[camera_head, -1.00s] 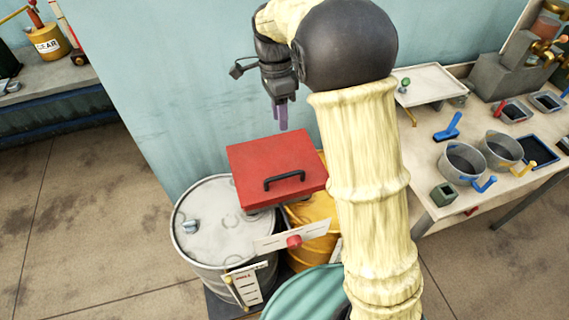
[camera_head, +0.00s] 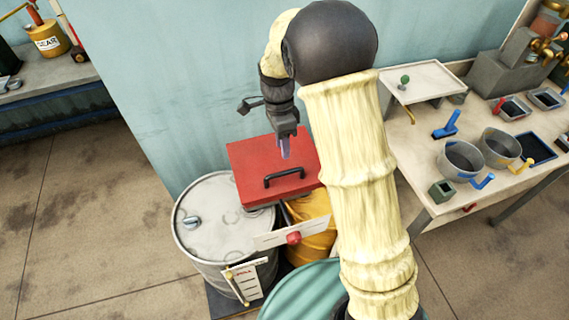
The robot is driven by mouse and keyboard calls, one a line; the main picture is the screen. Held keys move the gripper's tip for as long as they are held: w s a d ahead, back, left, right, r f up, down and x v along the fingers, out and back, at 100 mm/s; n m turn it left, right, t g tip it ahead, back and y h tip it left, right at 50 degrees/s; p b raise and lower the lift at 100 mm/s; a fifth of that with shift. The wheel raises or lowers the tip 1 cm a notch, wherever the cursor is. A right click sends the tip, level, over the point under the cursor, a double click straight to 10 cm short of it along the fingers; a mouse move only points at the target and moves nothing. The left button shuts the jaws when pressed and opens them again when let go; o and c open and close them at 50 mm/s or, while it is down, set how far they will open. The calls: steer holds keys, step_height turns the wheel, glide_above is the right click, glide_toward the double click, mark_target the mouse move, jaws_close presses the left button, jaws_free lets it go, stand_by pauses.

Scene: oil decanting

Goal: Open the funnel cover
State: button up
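The red funnel cover (camera_head: 258,186) lies flat and closed on top of the yellow drum (camera_head: 312,212), with a black handle (camera_head: 284,178) near its front edge. My gripper (camera_head: 285,153) hangs from above, fingers pointing down, over the middle of the cover and a little behind the handle. Its purple fingers show edge-on, so their opening cannot be told. Nothing shows between them, and the handle looks free of them. The funnel below the cover is hidden.
A grey drum (camera_head: 215,240) stands left of the cover and a green drum (camera_head: 300,292) in front. A white plate with a red knob (camera_head: 293,238) sticks out below the cover. A workbench (camera_head: 420,165) with pots and trays is at right. The wall is close behind.

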steer(key=f, duration=0.2)
steer(key=s+f+p, duration=0.1)
steer(key=f, duration=0.5)
steer(key=shift+s+d, duration=0.2)
steer(key=shift+s, duration=0.05)
steer(key=shift+c, duration=0.2)
steer(key=shift+w, duration=0.1)
jaws_close()
